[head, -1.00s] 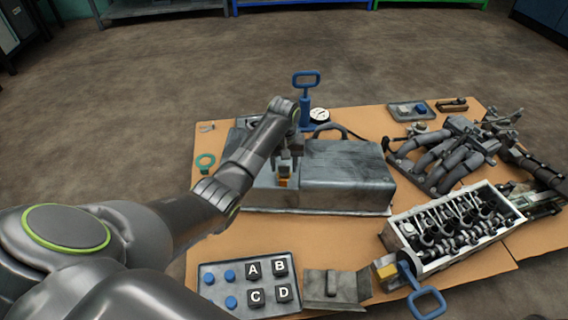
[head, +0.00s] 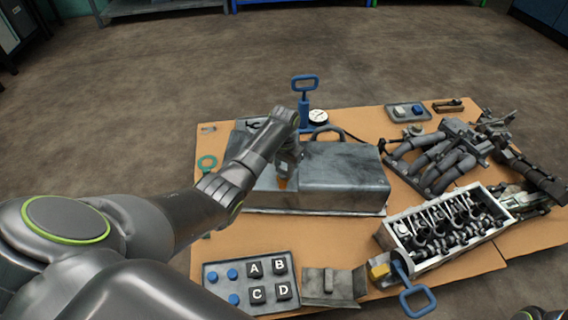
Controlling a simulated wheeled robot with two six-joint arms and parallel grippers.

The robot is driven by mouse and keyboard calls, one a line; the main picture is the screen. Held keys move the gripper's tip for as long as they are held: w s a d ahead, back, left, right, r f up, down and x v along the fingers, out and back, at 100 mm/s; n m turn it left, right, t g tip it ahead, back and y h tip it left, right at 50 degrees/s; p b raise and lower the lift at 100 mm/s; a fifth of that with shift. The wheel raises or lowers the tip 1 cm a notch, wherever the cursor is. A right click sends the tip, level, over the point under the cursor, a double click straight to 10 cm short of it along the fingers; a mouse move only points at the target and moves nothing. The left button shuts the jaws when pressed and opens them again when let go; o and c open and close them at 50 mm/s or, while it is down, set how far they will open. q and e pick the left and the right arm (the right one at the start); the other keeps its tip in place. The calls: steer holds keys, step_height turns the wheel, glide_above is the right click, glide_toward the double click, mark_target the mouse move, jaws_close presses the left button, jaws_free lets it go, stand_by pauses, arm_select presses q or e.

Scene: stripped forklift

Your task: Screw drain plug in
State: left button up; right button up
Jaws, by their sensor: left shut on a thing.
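The grey metal oil pan (head: 345,178) lies bottom up on the brown table, with a deep block at the right and a lower shelf at the left. My left gripper (head: 284,177) points down over the low part, against the block's left side. It is shut on a small orange-brown piece, which I take for the drain plug (head: 282,184). Only a little of the plug shows below the fingers. I cannot tell how deep it sits or whether it is threaded in.
A blue-handled tool (head: 305,100) and a round gauge (head: 318,117) stand behind the pan. A manifold (head: 440,155) and a cylinder head (head: 450,228) lie right. A lettered tray (head: 212,277) and a metal plate (head: 330,286) lie in front.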

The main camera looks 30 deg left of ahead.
arm_select(q)
steer(key=shift+r+m+p, duration=0.2)
steer(key=shift+m+p, duration=0.25)
steer(key=shift+m, duration=0.15)
steer(key=m+p, duration=0.1)
steer(key=m, duration=0.2)
steer(key=shift+f, duration=0.1)
steer(key=shift+f+m+p, duration=0.15)
steer(key=shift+m+p, duration=0.4)
steer(key=shift+m, duration=0.55)
steer(key=shift+s+d+m+p, duration=0.1)
steer(key=shift+m+p, duration=0.35)
steer(key=shift+m, duration=0.55)
steer(key=m, duration=0.3)
steer(key=shift+p, duration=0.35)
steer(key=o, duration=0.8)
